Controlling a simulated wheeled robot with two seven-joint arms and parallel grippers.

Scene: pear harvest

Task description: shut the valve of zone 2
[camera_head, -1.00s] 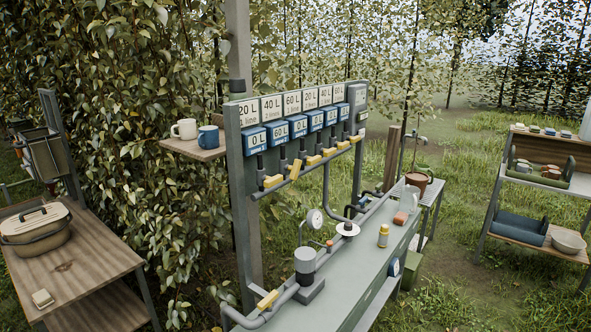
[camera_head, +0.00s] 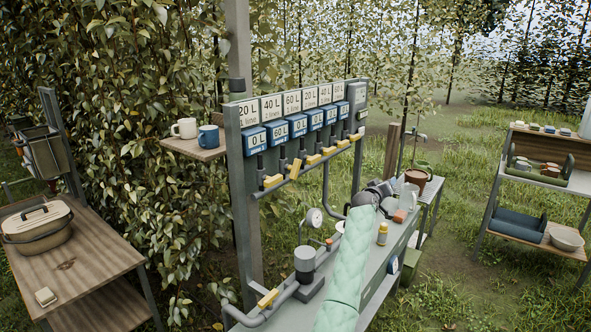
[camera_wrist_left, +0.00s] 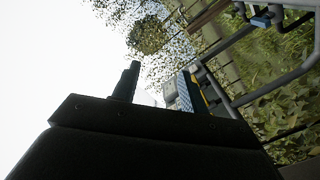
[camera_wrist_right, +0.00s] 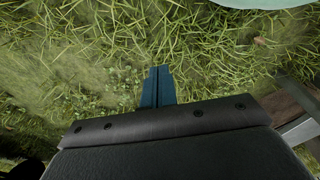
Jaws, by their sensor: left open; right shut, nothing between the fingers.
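The valve panel (camera_head: 300,125) stands mid head view, with white litre labels above blue displays and a row of yellow levers. The second lever (camera_head: 295,169) from the left sticks out at a different angle from its neighbours; the second display reads 60 L. The zone lettering is too small to read surely. My left gripper (camera_wrist_left: 156,85) is open and empty. My right gripper (camera_wrist_right: 157,68) is shut and empty, above grass.
The pipe bench (camera_head: 376,285) carries a gauge (camera_head: 314,217), a yellow bottle (camera_head: 383,234) and a pump-like cylinder (camera_head: 305,262). Two mugs stand on a small shelf (camera_head: 190,149) left of the panel. A wooden cart (camera_head: 95,262) and a shelf rack (camera_head: 535,181) flank the scene.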

